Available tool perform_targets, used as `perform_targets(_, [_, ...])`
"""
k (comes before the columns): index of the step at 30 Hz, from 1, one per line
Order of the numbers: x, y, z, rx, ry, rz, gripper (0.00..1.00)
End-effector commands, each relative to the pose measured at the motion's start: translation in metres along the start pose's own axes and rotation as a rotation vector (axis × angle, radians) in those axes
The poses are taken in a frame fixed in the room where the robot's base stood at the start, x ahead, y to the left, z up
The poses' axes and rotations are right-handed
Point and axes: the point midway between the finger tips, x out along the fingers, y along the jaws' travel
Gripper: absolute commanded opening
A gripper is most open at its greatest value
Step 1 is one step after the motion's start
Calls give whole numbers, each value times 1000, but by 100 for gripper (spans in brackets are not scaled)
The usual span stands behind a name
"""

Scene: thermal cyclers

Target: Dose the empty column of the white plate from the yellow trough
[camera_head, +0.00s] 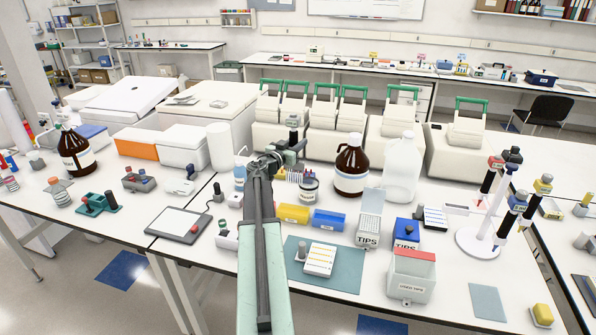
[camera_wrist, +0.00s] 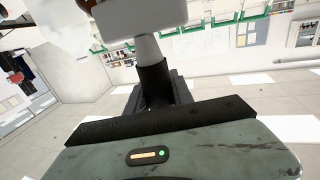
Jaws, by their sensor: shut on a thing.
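The white plate (camera_head: 320,258), with coloured columns across it, lies on a teal mat (camera_head: 345,275) in the head view. The yellow trough (camera_head: 294,213) stands behind it, with a blue trough (camera_head: 328,219) at its right. My gripper (camera_head: 284,157) is raised behind the yellow trough, apart from trough and plate. It is shut on a pipette-like tool, whose dark upper part (camera_head: 292,130) shows in the head view. In the wrist view the tool (camera_wrist: 148,50) has a pale neck and a white block; its tip end is unclear. Which plate column is empty is too small to tell.
A tip box (camera_head: 369,228), a blue tip box (camera_head: 406,233) and a used-tips bin (camera_head: 411,275) stand right of the plate. A brown bottle (camera_head: 352,168) and a clear bottle (camera_head: 402,170) stand behind. A pipette stand (camera_head: 482,242) is at the right.

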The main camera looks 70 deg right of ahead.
Motion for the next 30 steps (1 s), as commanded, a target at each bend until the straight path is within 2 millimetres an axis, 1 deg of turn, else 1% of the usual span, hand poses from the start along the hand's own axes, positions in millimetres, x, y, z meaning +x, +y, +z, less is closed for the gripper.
perform_targets(1, [-3,1,36,0,0,0,15])
perform_targets(3, [-6,3,60,0,0,1,15])
perform_targets(6, [-9,4,79,-1,0,2,15])
perform_targets(8, [-10,4,81,-1,0,2,15])
perform_targets(12, [-10,4,77,-1,0,3,15])
perform_targets(17, [-10,4,86,-1,0,3,15])
perform_targets(20, [-10,4,98,0,0,3,15])
perform_targets(30, [-9,5,152,-1,0,4,15])
